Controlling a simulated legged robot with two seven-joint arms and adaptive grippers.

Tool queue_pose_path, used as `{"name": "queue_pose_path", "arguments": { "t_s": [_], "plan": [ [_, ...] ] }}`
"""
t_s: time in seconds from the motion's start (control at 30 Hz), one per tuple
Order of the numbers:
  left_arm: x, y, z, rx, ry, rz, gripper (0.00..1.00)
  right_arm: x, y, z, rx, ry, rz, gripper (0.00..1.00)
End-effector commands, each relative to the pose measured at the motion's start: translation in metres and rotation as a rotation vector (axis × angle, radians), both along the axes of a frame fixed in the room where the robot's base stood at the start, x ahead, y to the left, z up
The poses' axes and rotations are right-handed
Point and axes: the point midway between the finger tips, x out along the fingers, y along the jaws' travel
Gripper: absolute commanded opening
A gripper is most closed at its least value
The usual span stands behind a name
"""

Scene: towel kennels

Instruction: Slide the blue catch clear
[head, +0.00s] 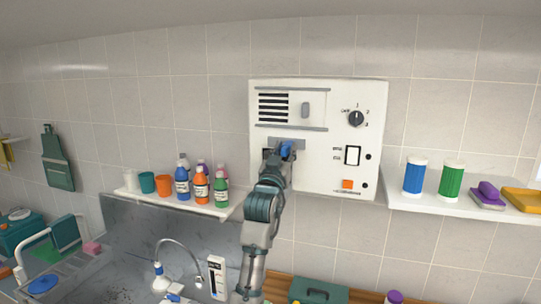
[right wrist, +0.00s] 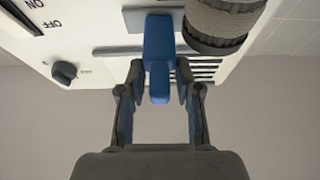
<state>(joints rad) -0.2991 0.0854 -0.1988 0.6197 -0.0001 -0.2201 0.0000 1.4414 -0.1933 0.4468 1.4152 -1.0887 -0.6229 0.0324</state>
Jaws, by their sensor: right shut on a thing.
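The blue catch (head: 286,149) sits on the front of a white wall panel (head: 315,165), at a grey rail left of centre. My right gripper (head: 279,157) reaches up to it from below in the head view. In the right wrist view the blue catch (right wrist: 158,55) stands between the two fingers of my right gripper (right wrist: 159,80), which is shut on it. The gripper partly hides the catch and rail in the head view. My left gripper is in neither view.
The panel also has a dark dial (head: 356,118), a switch (head: 352,155), an orange button (head: 347,184) and a vent (head: 273,107). A left shelf (head: 205,208) holds bottles and cups. A right shelf (head: 455,208) holds canisters and a brush. A curved tap (head: 180,246) stands below.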

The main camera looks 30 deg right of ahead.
Motion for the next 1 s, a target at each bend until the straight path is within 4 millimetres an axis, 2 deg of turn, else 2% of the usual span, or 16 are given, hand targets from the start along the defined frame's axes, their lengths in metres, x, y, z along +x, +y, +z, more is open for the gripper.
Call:
{"name": "queue_pose_path", "arguments": {
  "t_s": [0.03, 0.37, 0.4, 0.43, 0.77, 0.87, 1.0],
  "plan": [
    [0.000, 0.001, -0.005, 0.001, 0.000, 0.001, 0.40, -0.004, -0.004, -0.006, 0.004, 0.007, 0.001, 0.00],
    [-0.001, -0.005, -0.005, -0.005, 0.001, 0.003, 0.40, -0.008, -0.006, -0.005, 0.003, 0.011, 0.003, 0.00],
    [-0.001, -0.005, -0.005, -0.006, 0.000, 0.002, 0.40, -0.008, -0.006, -0.005, 0.003, 0.011, 0.003, 0.35],
    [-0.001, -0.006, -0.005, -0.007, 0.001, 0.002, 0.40, -0.008, -0.006, -0.005, 0.004, 0.011, 0.002, 0.43],
    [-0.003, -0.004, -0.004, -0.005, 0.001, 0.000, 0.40, -0.007, -0.007, -0.005, 0.002, 0.008, 0.003, 0.44],
    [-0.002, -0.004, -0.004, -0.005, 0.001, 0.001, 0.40, -0.012, -0.001, -0.008, 0.002, 0.007, 0.003, 0.44],
    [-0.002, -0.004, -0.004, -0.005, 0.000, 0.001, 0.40, -0.028, 0.018, -0.018, 0.002, 0.006, 0.005, 0.44]
  ]
}}
